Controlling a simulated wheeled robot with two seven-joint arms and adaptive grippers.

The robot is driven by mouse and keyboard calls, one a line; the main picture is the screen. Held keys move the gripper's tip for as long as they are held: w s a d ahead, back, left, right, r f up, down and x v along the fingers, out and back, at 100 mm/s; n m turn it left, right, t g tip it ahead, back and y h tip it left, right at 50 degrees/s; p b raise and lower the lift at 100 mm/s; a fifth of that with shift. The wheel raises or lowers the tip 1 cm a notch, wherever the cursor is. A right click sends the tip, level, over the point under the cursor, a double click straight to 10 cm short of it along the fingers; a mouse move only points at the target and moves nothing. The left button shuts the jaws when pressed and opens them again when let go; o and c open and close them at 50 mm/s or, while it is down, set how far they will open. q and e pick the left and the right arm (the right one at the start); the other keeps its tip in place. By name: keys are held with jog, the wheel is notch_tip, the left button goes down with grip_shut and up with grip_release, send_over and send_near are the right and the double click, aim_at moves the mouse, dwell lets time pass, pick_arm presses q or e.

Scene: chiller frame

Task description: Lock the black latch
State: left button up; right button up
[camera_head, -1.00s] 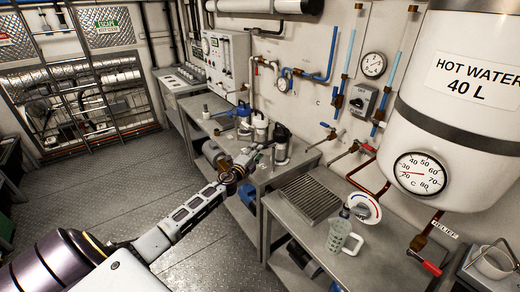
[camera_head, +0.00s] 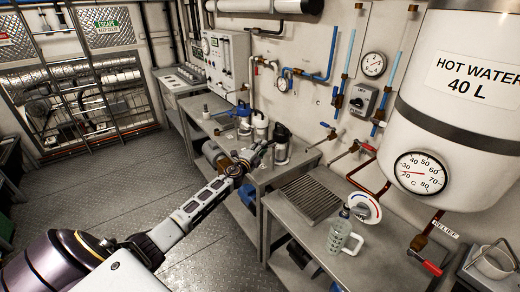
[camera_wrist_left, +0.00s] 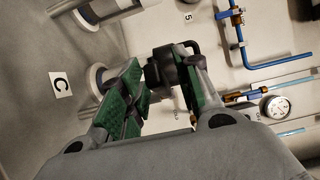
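A black part with a loop-like handle (camera_wrist_left: 165,68), which looks like the black latch, shows between and just beyond my left fingertips in the left wrist view. In the head view, the black top (camera_head: 282,131) of a metal canister (camera_head: 281,153) on the middle bench is the likely place of this part; the latch itself is too small to make out. My left gripper (camera_head: 262,150) is just left of the canister. In the wrist view its green-padded fingers (camera_wrist_left: 162,85) are apart, around or close to the black part; contact cannot be told. My right gripper is not in view.
Metal cylinders (camera_wrist_left: 103,14) stand close by in the wrist view, beside a label C (camera_wrist_left: 62,84). Blue pipes and a gauge (camera_head: 283,84) are on the wall behind. A clear jug (camera_head: 340,232) and a grate (camera_head: 311,197) are on the nearer bench (camera_head: 310,236). The floor at left is clear.

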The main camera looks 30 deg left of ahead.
pick_arm(q)
grip_shut()
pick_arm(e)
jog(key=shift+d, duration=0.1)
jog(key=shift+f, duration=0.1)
